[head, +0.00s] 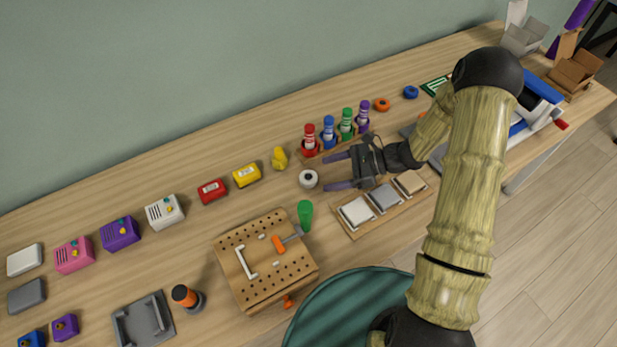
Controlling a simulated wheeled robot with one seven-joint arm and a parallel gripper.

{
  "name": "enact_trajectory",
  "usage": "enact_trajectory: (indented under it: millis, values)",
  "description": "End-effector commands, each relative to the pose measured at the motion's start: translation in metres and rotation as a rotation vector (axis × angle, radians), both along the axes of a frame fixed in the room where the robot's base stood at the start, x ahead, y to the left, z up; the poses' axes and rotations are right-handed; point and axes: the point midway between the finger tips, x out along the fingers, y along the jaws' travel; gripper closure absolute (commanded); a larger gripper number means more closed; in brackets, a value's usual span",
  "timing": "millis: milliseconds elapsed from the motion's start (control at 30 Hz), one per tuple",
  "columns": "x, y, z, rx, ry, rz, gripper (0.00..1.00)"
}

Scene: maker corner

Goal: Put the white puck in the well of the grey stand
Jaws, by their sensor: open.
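The white puck (308,179), a small round white piece with a dark centre, sits on the wooden bench near the middle of the head view. My gripper (338,171) is open and empty, its two purple-tipped fingers pointing left. The puck is just left of the fingertips, outside the jaws. A grey stand (143,320) with raised edges sits at the bench's front left, far from my gripper. I cannot clearly tell its well.
A pegboard block (250,290) and an orange-black tool in a holder (193,300) stand between puck and stand. A green bottle-like piece (305,215) is near the puck. A rack of coloured bottles (310,140) stands behind my gripper. A tray of square pads (360,229) lies in front.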

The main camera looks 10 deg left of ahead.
Motion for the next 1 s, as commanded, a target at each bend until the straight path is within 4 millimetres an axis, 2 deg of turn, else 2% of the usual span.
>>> enact_trajectory:
  millis: [200,300,833,867,1000]
  values:
    - [-0.005,0.030,-0.013,0.000,0.003,0.002,0.31]
    - [-0.005,0.037,-0.016,0.000,0.001,0.001,0.31]
    - [-0.005,0.038,-0.017,0.000,0.001,-0.001,0.31]
    - [-0.005,0.038,-0.017,0.000,0.001,0.000,0.35]
    - [-0.005,0.038,-0.017,0.000,0.001,0.000,0.62]
